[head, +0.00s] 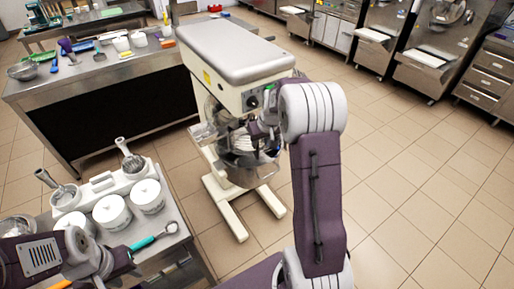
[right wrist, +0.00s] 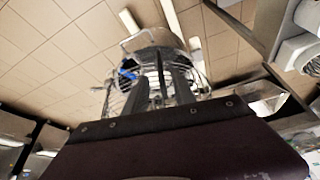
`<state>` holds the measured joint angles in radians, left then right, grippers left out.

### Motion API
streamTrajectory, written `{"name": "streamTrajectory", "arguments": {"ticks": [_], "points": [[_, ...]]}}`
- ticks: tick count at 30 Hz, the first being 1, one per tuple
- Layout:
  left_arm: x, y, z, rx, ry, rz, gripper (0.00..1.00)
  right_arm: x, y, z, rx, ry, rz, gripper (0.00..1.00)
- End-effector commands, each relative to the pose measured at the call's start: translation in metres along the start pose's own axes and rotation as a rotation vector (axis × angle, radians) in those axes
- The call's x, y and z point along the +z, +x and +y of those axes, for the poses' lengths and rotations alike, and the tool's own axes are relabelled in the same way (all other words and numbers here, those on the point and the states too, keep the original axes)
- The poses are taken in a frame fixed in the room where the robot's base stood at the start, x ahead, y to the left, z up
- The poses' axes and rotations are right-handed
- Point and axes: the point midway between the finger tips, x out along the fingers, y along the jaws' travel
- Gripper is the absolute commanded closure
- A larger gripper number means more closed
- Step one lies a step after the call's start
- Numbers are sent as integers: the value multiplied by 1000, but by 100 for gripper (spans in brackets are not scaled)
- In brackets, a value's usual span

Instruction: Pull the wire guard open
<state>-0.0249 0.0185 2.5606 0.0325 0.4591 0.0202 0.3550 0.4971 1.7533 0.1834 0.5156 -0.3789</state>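The wire guard (head: 204,133) is on the front of the cream-coloured mixer (head: 222,62), around the steel bowl (head: 240,172). In the right wrist view the guard (right wrist: 118,97) is a cage of thin curved bars beyond my fingers. My right gripper (right wrist: 160,82) has two dark fingers standing apart, in front of the guard. I cannot tell if they touch a bar. In the head view my right arm hides part of the mixer's right side. My left gripper is at the lower left, above the side counter; its fingertips are not clear.
The side counter (head: 178,222) holds white tubs (head: 112,212), scoops and a turquoise-handled tool (head: 150,241) close to my left gripper. A steel bench (head: 95,78) stands behind and left of the mixer. Tiled floor (head: 400,190) is free on the right.

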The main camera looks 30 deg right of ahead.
Motion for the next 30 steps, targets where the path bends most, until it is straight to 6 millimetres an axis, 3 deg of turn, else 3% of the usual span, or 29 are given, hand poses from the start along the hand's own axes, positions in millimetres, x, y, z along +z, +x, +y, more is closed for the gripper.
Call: {"name": "streamTrajectory", "arguments": {"ticks": [3, 9, 20, 23, 24, 30], "points": [[0, -3, 0, 0, 0, 0, 64, 1, 27, 0, -1, 0, -5, 68], [-1, -6, 0, 0, 0, 1, 64, 0, 60, -1, -1, -1, -2, 68], [-1, -6, 0, 0, 0, 0, 64, 0, 69, -1, 0, -1, 1, 68], [-1, -6, 0, 0, 0, 0, 64, 0, 69, -1, 0, -1, 0, 96], [-1, -6, 0, 0, 0, 0, 64, 0, 69, -1, 0, 0, 0, 100], [-1, -6, 0, 0, 0, 0, 64, 0, 69, -1, -1, 0, 0, 100]]}}
